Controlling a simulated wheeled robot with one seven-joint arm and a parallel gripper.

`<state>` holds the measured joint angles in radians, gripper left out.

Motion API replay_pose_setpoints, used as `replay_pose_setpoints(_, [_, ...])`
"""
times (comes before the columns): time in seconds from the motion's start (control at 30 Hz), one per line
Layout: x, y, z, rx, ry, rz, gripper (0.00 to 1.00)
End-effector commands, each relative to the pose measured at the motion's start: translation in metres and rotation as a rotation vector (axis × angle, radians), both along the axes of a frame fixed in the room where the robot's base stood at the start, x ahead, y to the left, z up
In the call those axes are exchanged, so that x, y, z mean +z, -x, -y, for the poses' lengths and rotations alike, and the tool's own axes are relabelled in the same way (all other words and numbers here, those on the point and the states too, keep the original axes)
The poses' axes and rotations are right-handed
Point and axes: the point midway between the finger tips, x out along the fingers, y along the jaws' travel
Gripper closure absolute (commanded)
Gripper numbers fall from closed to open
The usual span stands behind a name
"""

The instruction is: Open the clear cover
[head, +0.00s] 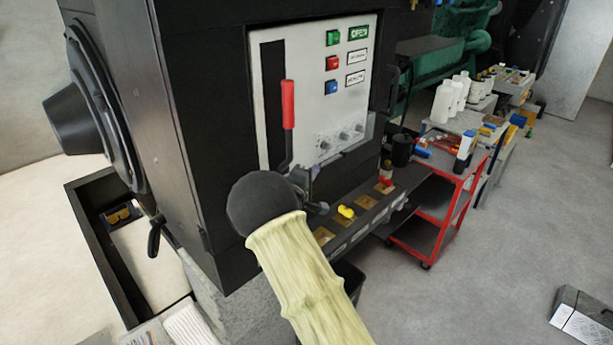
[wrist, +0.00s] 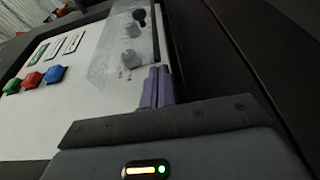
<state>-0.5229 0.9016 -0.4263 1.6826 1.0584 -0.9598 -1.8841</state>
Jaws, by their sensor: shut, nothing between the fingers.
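The clear cover (head: 340,138) is a see-through pane at the lower right of the white control panel (head: 300,70). It lies over several small grey knobs. In the wrist view the clear cover (wrist: 112,52) shows as a pale sheet across the knobs. My gripper (head: 312,178) is low in front of the panel, just below the cover, partly hidden by my arm. In the wrist view the purple fingers of my gripper (wrist: 157,80) are together and empty at the cover's near edge. I cannot tell whether they touch it.
A red-handled lever (head: 288,105) stands on the panel left of the cover. Green (head: 333,38), red (head: 332,63) and blue (head: 331,87) buttons sit above it. A dark ledge (head: 340,235) with a yellow piece (head: 346,211) runs below. A red cart (head: 455,200) stands right.

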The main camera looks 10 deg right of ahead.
Motion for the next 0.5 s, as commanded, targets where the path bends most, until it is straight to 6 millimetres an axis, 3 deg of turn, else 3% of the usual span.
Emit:
replay_pose_setpoints(0.2, [0.0004, -0.0144, 0.0096, 0.001, 0.000, 0.000, 1.00])
replay_pose_setpoints(0.5, [-0.0003, -0.0146, 0.0098, 0.001, 0.001, -0.001, 1.00])
